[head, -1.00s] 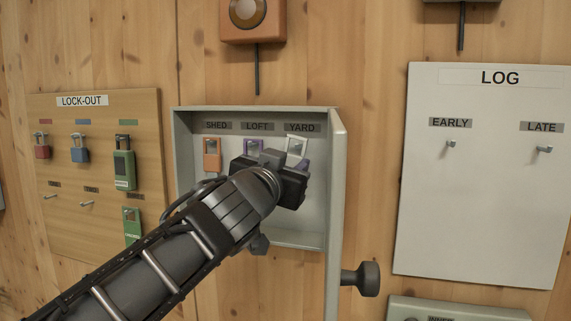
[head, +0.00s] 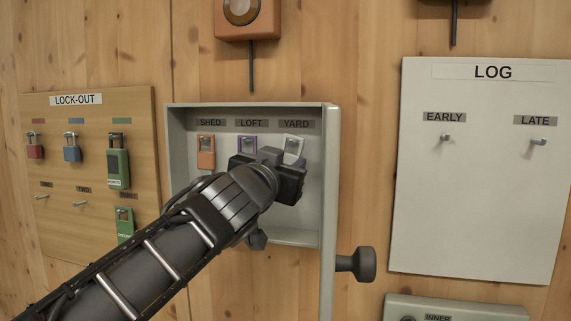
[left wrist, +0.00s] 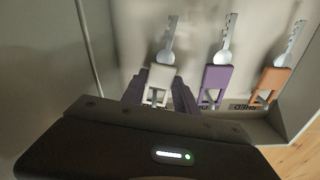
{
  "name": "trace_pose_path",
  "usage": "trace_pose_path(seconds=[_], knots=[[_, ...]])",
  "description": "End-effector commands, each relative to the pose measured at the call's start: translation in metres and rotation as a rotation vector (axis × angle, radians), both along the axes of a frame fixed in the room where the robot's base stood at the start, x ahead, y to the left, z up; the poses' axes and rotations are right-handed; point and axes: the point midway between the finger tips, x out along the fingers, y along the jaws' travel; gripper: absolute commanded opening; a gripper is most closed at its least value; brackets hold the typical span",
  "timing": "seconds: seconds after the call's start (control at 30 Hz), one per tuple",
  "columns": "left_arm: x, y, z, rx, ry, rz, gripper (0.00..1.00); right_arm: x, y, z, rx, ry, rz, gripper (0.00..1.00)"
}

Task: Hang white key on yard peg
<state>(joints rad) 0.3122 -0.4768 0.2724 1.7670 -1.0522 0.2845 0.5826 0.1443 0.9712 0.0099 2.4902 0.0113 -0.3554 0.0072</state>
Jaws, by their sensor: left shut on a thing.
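The white key (head: 293,146) is in the open grey key cabinet, just below the YARD label (head: 296,124). My left gripper (head: 285,160) is in front of it and hides its lower part in the head view. In the left wrist view, which shows the cabinet upside down, the white key (left wrist: 161,80) sits between the fingers of my left gripper (left wrist: 160,92), which are shut on its head. The yard peg is hidden, so I cannot tell whether the key's hole is around it. My right gripper is not in view.
The purple key (head: 247,146) and the orange key (head: 206,152) hang close by under LOFT and SHED. The cabinet door (head: 330,200) stands open on the right. A lock-out board (head: 70,230) is on the left, a LOG board (head: 480,210) on the right.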

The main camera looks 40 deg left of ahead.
Motion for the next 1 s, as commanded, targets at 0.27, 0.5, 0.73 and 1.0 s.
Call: trace_pose_path(seconds=[0.27,0.5,0.73,1.0], knots=[[0.0,0.0,0.0,0.0,0.0,0.0,0.47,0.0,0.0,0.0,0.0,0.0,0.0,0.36],[0.0,0.0,0.0,0.0,0.0,0.0,0.61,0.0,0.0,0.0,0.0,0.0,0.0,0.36],[-0.002,-0.001,0.0,0.0,0.0,0.0,0.61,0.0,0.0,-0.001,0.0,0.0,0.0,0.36],[-0.031,-0.011,-0.003,0.0,-0.004,-0.001,0.61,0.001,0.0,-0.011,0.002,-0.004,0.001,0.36]])
